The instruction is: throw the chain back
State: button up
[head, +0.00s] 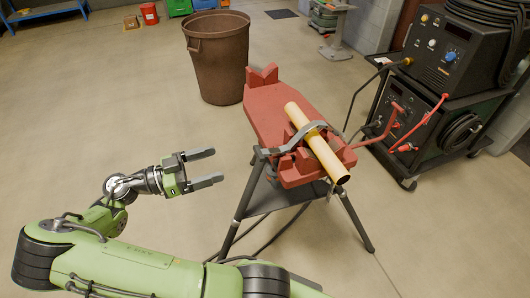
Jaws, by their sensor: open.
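A red pipe stand (268,112) on dark legs stands right of the middle in the head view. A yellow pipe (333,163) lies aslant in its red jaw block. A grey chain (290,145) runs across the stand and over the pipe; its links are too small to tell apart. It hangs over the stand's left edge, and I cannot tell whether its end is hooked. My gripper (217,166) is open and empty, left of the stand. Its two fingers point right toward the chain's left side and appear apart from it.
A brown bin (217,60) stands behind the stand. A black welding machine (440,65) on a wheeled cart is at the right, with cables reaching toward the stand. A dark cable lies on the floor under the stand.

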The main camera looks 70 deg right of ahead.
aim_at(256, 152)
jog(key=b+x, duration=0.2)
jog(key=x, duration=1.3)
jog(key=shift+f+b, duration=0.1)
jog(key=shift+b, duration=0.3)
